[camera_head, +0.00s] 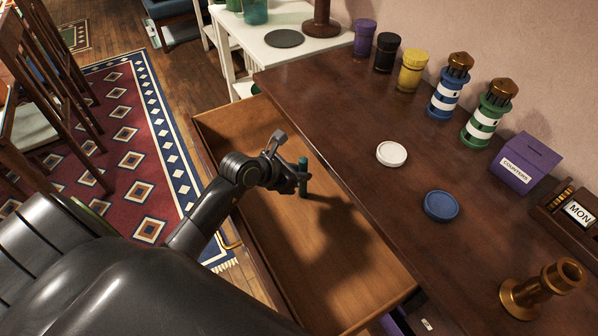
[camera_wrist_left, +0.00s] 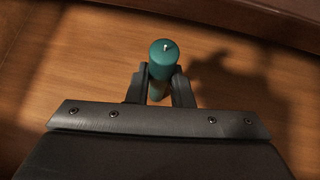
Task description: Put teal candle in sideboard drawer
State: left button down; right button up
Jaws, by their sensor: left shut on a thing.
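The teal candle (camera_head: 303,172) is a slim upright cylinder in the head view. The candle is inside the outline of the open sideboard drawer (camera_head: 345,285). I cannot tell whether its base touches the drawer floor. The drawer is pulled out from the dark wooden sideboard (camera_head: 340,110), and the part I see is otherwise empty. My right gripper is not in view.
On the sideboard top are a white disc (camera_head: 391,154), a blue disc (camera_head: 440,206), a blue lighthouse (camera_head: 446,95), a green lighthouse (camera_head: 484,125), a purple box (camera_head: 523,165) and a brass candlestick (camera_head: 540,288). A white table (camera_head: 300,28) stands behind.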

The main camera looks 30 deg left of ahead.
pick_arm(q)
jog(key=shift+f, duration=0.1)
jog(key=c, duration=1.3)
grip_release()
jog(key=p+v, duration=0.1)
jog(key=v, duration=1.1)
